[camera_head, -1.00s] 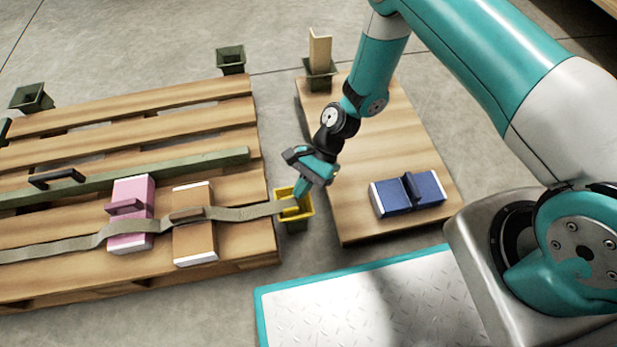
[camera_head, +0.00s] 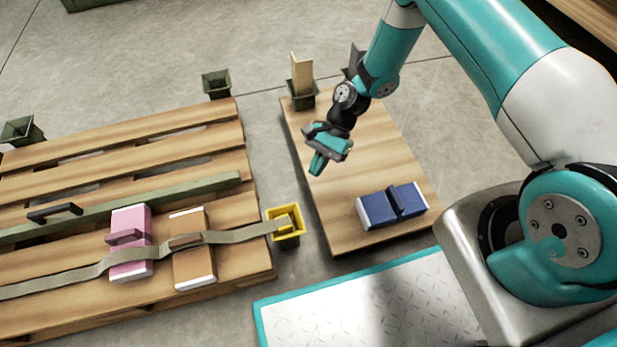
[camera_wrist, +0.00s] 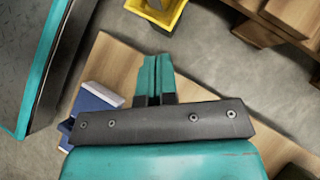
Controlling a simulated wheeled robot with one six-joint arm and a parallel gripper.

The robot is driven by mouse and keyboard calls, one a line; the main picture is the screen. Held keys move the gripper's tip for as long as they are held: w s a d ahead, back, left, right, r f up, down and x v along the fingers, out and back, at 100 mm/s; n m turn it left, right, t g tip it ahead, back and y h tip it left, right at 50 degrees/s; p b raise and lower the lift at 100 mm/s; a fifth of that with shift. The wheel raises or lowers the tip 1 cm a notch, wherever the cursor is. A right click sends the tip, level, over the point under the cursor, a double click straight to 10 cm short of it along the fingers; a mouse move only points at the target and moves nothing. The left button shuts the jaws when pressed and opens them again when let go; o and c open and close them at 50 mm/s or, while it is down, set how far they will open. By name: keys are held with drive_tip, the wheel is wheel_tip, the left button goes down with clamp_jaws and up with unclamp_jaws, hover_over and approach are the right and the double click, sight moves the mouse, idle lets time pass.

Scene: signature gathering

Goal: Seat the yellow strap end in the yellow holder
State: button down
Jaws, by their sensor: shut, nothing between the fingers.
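The yellow holder (camera_head: 284,238) is an open square cup at the right edge of the pallet. The strap (camera_head: 100,270) runs across the pallet, over a pink box and a brown box, and its yellow end (camera_head: 284,222) lies inside the holder's opening. How deep the end sits I cannot tell. The holder also shows at the top of the wrist view (camera_wrist: 172,12). My gripper (camera_head: 317,166) is shut and empty above the small wooden board, up and to the right of the holder and apart from it. Its fingers show in the wrist view (camera_wrist: 155,75).
The pallet (camera_head: 120,120) carries a pink box (camera_head: 130,225), a brown box (camera_head: 190,225) and a green bar (camera_head: 150,195). A blue box (camera_head: 392,205) lies on the wooden board (camera_head: 350,235). Dark green holders (camera_head: 216,84) stand around. A wooden block (camera_head: 301,75) stands upright in one.

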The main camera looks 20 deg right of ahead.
drive_tip(key=shift+w+d+r, duration=0.25)
drive_tip(key=shift+d+r, duration=0.1)
drive_tip(key=shift+r, duration=0.05)
wheel_tip(320, 180, up, 28)
drive_tip(key=s+a+n+t+h+p, duration=0.1)
drive_tip(key=a+n+t+h+p, duration=0.1)
drive_tip(key=n+p, duration=0.45)
drive_tip(key=s+d+r+n+t+h+p, duration=0.1)
drive_tip(key=s+d+r+n+t+p, duration=0.1)
drive_tip(key=s+r+n, duration=0.9)
drive_tip(key=s+r+t, duration=0.1)
drive_tip(key=s+r, duration=0.4)
drive_tip(key=r, duration=0.2)
drive_tip(key=shift+r+p, duration=0.3)
drive_tip(key=shift+s, duration=0.1)
